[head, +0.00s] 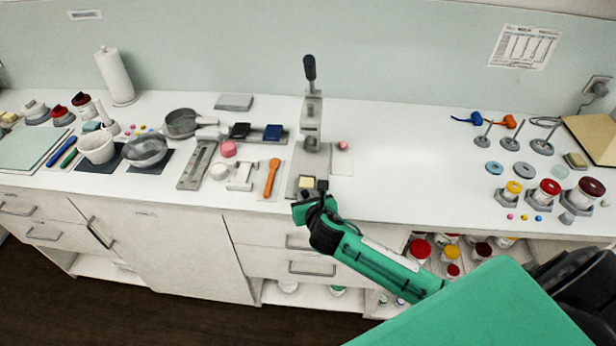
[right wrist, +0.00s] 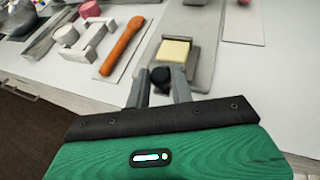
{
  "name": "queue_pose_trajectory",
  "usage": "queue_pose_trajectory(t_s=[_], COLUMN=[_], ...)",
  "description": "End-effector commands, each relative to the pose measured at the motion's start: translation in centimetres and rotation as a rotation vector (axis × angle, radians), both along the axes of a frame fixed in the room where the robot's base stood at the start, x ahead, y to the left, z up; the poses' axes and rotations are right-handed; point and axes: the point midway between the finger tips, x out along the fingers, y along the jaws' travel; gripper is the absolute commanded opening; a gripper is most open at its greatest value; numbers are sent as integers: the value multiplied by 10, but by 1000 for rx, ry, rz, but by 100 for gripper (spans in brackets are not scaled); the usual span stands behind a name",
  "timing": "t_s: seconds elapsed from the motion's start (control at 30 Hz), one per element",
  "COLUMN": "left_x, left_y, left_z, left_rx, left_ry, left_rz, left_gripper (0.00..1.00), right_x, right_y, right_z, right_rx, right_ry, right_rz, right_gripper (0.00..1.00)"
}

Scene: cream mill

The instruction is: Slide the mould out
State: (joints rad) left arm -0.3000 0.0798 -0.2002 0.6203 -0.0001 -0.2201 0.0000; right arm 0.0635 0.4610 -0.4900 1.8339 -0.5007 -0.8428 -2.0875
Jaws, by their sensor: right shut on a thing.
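The mould (right wrist: 191,57) is a small grey block with a pale yellow square on top, lying on the grey base plate of the hand press (head: 312,125). It also shows in the head view just in front of the press column, with its pale yellow top (head: 307,182). A dark round knob (right wrist: 160,75) is at the mould's near side. My right gripper (right wrist: 160,84) is shut on this knob, one finger on each side. In the head view my right gripper (head: 314,200) is at the counter's front edge. My left gripper is not in view.
An orange-handled tool (head: 271,178) lies left of the press, beside a grey bracket (head: 241,176) and a long grey rail (head: 196,165). A pale sheet with a pink piece (head: 343,145) lies right of the press. The counter farther right is clear up to several grey stands.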

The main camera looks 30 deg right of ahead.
Motion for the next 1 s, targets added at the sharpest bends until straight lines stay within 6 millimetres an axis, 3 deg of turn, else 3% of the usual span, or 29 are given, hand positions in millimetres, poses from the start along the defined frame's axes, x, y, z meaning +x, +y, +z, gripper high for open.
queue_pose_trajectory(t_s=[0.37,0.4,0.77,1.0], left_x=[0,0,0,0], left_y=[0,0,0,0], left_z=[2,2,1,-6], left_rx=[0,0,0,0], left_ry=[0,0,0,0], left_rz=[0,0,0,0], left_gripper=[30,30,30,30], right_x=[-6,-6,-7,-36], right_y=[4,4,3,8], right_z=[-2,-2,0,11], right_rx=[2,2,0,1], right_ry=[3,4,0,-1], right_rz=[1,1,1,3], right_gripper=[0,30,30,30])
